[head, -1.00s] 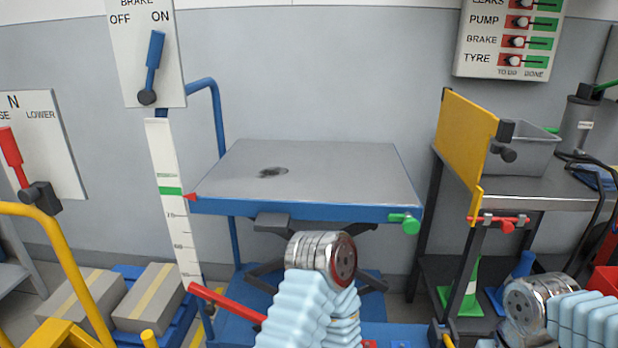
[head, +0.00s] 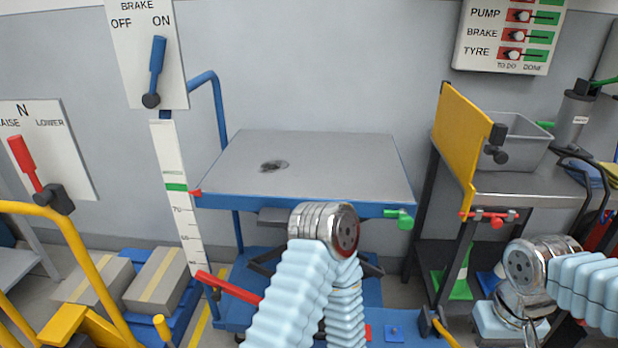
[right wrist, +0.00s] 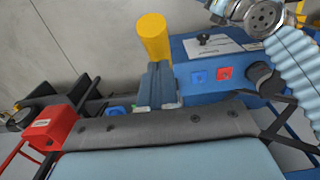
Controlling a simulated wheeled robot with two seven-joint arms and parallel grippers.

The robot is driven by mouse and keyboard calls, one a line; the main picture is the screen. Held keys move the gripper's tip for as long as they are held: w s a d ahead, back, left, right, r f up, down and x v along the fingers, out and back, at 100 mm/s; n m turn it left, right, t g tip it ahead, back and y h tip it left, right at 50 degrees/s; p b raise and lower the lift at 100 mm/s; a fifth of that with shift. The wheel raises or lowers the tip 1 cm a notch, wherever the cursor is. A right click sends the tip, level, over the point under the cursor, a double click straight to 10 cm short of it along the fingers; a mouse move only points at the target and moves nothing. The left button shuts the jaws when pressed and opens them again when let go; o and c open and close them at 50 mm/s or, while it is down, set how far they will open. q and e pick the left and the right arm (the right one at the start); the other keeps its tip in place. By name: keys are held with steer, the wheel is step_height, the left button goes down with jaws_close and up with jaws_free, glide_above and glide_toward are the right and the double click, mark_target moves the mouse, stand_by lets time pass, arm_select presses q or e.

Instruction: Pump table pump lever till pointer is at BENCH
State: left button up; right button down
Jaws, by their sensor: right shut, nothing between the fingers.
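The lift table (head: 330,160) has a grey top with a blue rim and a dark stain. Its red pointer (head: 195,193) is at the left corner beside a white scale strip (head: 184,225). The pointer is close to the green band (head: 176,187) and looks level with its lower edge; the band's label is too small to read. The red pump lever (head: 228,288) slants down to the right below the table, its lower end near my left arm's sleeve. My left gripper is out of view. My right gripper (right wrist: 157,88) seems to show mid-picture in the right wrist view, shut and empty.
A yellow trolley (head: 75,250) and boxes stand at left. A bench with a yellow panel (head: 460,145) and grey bin (head: 520,140) stands at right. The brake lever (head: 156,65) points up towards ON. A green knob (head: 402,218) sits at the table's right corner.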

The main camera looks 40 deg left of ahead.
stand_by(0.3)
steer(key=shift+f+b, duration=1.95)
steer(key=shift+f, duration=0.75)
step_height(320, 180, up, 6)
steer(key=p, duration=0.4)
steer(key=shift+f, duration=0.25)
step_height(320, 180, up, 6)
steer(key=shift+f, duration=0.1)
